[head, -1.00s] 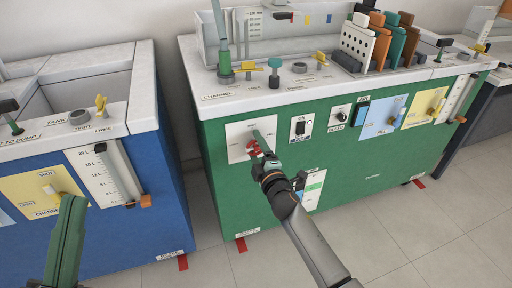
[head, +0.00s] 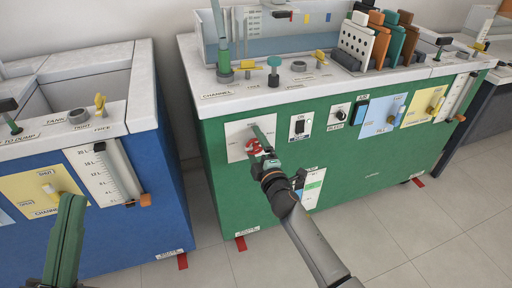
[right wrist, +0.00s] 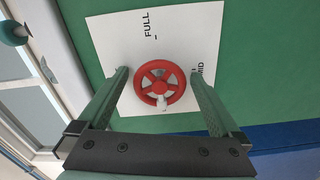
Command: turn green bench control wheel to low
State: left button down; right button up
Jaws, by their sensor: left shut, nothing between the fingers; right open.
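The green bench control wheel is a small red spoked wheel (head: 254,146) on a white plate (head: 236,132) on the green bench's front. In the right wrist view the wheel (right wrist: 160,85) sits between the fingers of my right gripper (right wrist: 159,74). That gripper is open, one finger on each side of the rim. I cannot tell whether either finger touches it. A whitish mark or knob shows at the wheel's lower edge there. The plate's words FULL and MID are readable; I cannot make out LOW. My left gripper (head: 70,205) is shut and empty, in front of the blue bench.
The green bench (head: 360,160) carries a switch (head: 300,127), a black knob (head: 339,113) and a blue panel (head: 382,116) right of the plate. The blue bench (head: 165,190) stands at left, with a floor gap between. Open floor lies at lower right.

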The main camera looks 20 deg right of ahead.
jog(key=shift+s, duration=0.15)
jog(key=shift+s, duration=0.3)
pick_arm(q)
jog(key=shift+w+a+r+n+y+p, duration=0.15)
jog(key=shift+w+n+y+p, duration=0.45)
jog(key=shift+y+p, duration=0.45)
pick_arm(e)
jog(key=s, duration=1.1)
jog(key=shift+s+d, duration=0.2)
jog(key=shift+s, duration=0.15)
pick_arm(q)
jog(key=shift+r, duration=0.1)
